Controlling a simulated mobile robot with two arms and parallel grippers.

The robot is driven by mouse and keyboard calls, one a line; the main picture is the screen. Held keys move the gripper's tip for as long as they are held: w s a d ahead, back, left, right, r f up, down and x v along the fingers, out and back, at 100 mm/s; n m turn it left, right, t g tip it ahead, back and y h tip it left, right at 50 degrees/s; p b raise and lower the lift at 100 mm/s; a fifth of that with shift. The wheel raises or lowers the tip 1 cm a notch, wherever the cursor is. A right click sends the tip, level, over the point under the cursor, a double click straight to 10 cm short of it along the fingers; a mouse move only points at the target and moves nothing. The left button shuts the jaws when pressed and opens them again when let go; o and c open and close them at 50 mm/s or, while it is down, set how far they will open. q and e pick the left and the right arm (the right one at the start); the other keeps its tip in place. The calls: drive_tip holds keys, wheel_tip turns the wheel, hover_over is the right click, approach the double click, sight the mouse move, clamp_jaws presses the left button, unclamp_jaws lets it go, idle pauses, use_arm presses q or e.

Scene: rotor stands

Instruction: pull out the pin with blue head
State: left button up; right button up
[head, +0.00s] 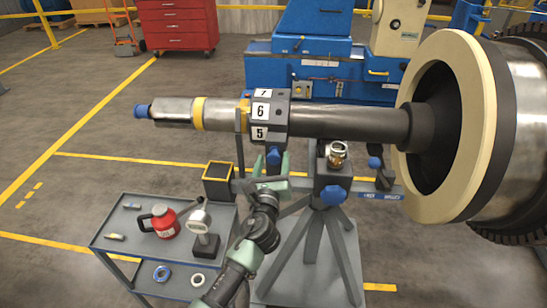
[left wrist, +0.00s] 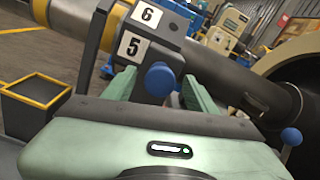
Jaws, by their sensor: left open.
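A pin with a round blue head (head: 274,156) sticks out of the underside of the dark numbered collar (head: 269,112) on the long shaft. In the left wrist view the blue head (left wrist: 160,80) is between the two green fingers of my left gripper (left wrist: 158,84), with gaps on both sides. In the head view my left gripper (head: 271,168) is just below the collar, open and around the head. The pin's shank is hidden in the collar. Another blue ball head (head: 375,162) is further right, also seen in the left wrist view (left wrist: 291,137). My right gripper is out of view.
The shaft (head: 345,122) runs right into a large cream-rimmed rotor (head: 472,125). A stand with a blue knob (head: 333,195) is right of my gripper. An empty yellow-rimmed box (head: 218,169) is to the left, above a grey cart (head: 125,238) holding a red can (head: 164,222) and a gauge.

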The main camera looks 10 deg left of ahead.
use_arm(q)
drive_tip(key=shift+w+a, duration=0.1)
drive_tip(key=shift+w, duration=0.6)
clamp_jaws()
idle(1.0)
